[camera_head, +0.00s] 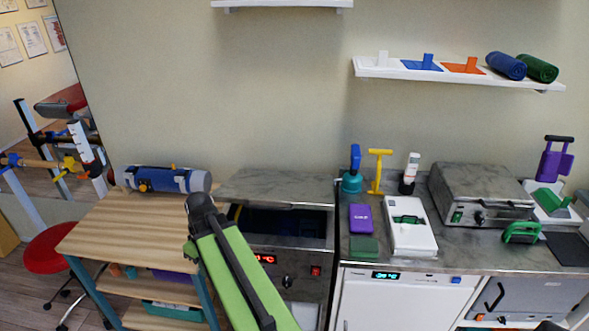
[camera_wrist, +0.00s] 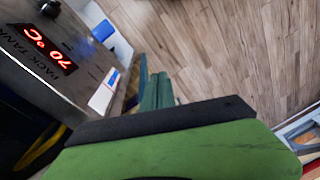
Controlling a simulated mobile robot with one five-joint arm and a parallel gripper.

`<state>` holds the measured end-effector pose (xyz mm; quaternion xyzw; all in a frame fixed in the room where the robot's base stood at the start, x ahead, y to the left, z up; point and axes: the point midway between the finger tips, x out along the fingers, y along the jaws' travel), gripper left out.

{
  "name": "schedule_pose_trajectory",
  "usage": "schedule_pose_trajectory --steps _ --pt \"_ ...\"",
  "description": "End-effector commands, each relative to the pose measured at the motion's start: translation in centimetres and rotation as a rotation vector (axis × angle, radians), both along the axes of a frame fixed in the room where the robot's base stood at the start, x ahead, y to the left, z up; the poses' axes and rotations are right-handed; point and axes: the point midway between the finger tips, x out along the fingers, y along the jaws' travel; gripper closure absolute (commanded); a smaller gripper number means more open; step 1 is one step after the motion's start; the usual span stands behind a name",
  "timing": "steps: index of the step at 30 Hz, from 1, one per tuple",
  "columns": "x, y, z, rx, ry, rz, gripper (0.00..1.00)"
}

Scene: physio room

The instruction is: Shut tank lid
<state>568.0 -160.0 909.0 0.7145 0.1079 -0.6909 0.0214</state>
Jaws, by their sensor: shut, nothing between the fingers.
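The pack tank (camera_head: 283,262) stands in the middle of the head view, with a red display and a red switch on its front. Its grey marbled lid (camera_head: 275,188) is raised at the back, and the dark opening (camera_head: 285,222) shows below it. In the wrist view the tank's front (camera_wrist: 65,75) is at upper left, with a red 70 °C display. My gripper (camera_wrist: 157,78) shows there as two green fingers close together, shut and empty, beside the tank's front and over the floor. In the head view my green arm hides the gripper and the tank's left side.
A wooden trolley (camera_head: 110,235) stands left of the tank, with a blue roll (camera_head: 165,180) on top. The counter at right (camera_head: 465,243) holds a white device (camera_head: 410,225), a purple box (camera_head: 361,217) and a metal unit (camera_head: 480,190). Wooden floor (camera_wrist: 230,50) is clear in the wrist view.

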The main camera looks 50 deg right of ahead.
Motion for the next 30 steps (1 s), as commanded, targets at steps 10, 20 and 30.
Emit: schedule_pose_trajectory --steps 10,20,30 --pt "-8.0 -20.3 21.5 0.086 -0.177 0.188 1.00" --pt "-16.0 -29.9 30.4 0.065 -0.320 0.317 1.00" --pt "-16.5 -30.3 29.3 0.060 -0.330 0.331 1.00"
